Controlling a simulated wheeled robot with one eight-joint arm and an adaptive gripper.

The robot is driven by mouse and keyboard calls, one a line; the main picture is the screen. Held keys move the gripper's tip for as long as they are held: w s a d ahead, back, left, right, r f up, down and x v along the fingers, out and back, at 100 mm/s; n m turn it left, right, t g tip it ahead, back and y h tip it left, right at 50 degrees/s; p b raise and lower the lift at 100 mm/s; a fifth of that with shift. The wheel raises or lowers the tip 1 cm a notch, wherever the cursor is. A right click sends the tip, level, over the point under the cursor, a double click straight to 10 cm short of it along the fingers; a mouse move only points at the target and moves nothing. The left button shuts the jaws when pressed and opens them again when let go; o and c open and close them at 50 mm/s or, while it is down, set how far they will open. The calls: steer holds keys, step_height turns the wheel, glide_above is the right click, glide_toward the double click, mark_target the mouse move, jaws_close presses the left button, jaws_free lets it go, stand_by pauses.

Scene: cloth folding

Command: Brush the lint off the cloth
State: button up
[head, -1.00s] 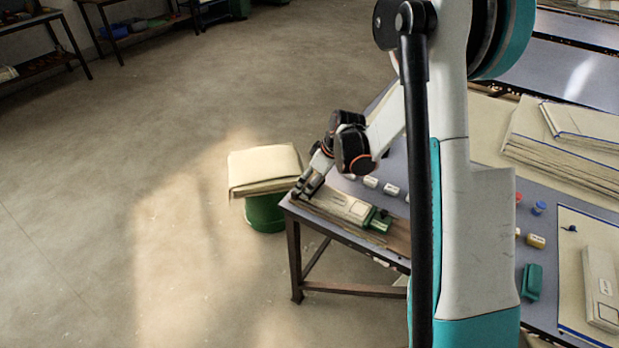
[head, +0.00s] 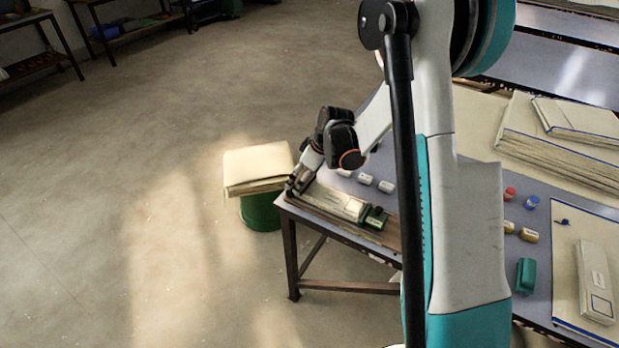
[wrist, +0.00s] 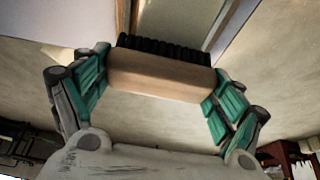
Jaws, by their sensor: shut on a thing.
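My gripper (head: 299,188) is at the near left corner of the grey-blue table (head: 483,200), low over the end of a long, flat cream folded cloth (head: 335,203). In the wrist view my gripper (wrist: 160,78) is shut on a brush (wrist: 160,76) with a pale wooden body and black bristles, gripped by its two ends. The bristles face away from the palm; a cream strip (wrist: 178,20) shows beyond them. Whether the bristles touch it I cannot tell. The brush is too small to make out in the head view. No lint can be made out.
A green block (head: 376,217) lies at the strip's right end. Small white blocks (head: 365,179) stand behind it. Folded cream stacks (head: 560,150) and a blue-edged cream sheet (head: 567,285) lie at the right. A cream-topped green stool (head: 260,212) stands left of the table.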

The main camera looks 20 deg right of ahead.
steer(key=shift+w+a, duration=0.1)
steer(key=shift+r+p, duration=1.8)
steer(key=shift+r, duration=1.15)
steer(key=shift+r+p, duration=0.85)
steer(key=shift+r, duration=0.65)
